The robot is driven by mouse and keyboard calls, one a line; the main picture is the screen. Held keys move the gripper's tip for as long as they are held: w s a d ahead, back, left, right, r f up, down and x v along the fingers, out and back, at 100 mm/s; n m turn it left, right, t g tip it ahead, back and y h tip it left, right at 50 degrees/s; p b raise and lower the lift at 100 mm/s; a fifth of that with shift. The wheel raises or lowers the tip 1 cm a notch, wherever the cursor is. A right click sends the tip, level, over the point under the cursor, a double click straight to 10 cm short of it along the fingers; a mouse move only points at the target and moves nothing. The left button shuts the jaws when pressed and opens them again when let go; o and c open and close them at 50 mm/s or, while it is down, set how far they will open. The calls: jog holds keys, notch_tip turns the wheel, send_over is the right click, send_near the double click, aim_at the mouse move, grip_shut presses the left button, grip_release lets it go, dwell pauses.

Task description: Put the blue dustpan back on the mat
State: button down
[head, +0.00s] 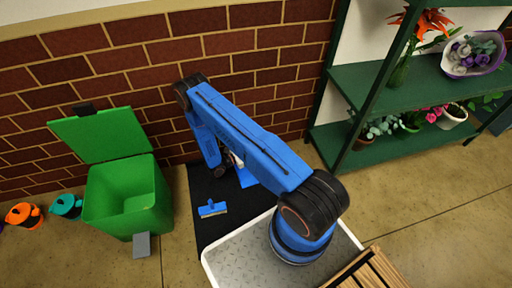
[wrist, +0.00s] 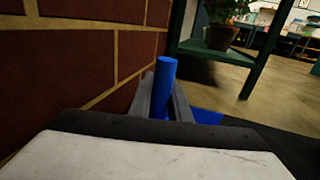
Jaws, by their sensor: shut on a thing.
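My gripper (wrist: 166,100) is shut on the upright blue handle of the dustpan (wrist: 164,76). The dustpan's flat blue part shows low behind the right finger in the wrist view. In the head view a bit of the dustpan (head: 246,177) shows beside my blue arm, over the far part of the black mat (head: 204,232). My arm hides most of it there, and I cannot tell whether it touches the mat. A blue hand brush (head: 212,209) lies on the mat, to the left and nearer.
A brick wall (head: 150,77) stands close behind the mat and close left of my gripper in the wrist view. A green open-lidded bin (head: 125,200) stands left of the mat. A green shelf (head: 400,85) with plants stands to the right.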

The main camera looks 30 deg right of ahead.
jog(key=c, duration=1.6)
grip_release()
jog(key=shift+o, duration=0.2)
jog(key=a, duration=1.7)
jog(key=shift+a, duration=0.2)
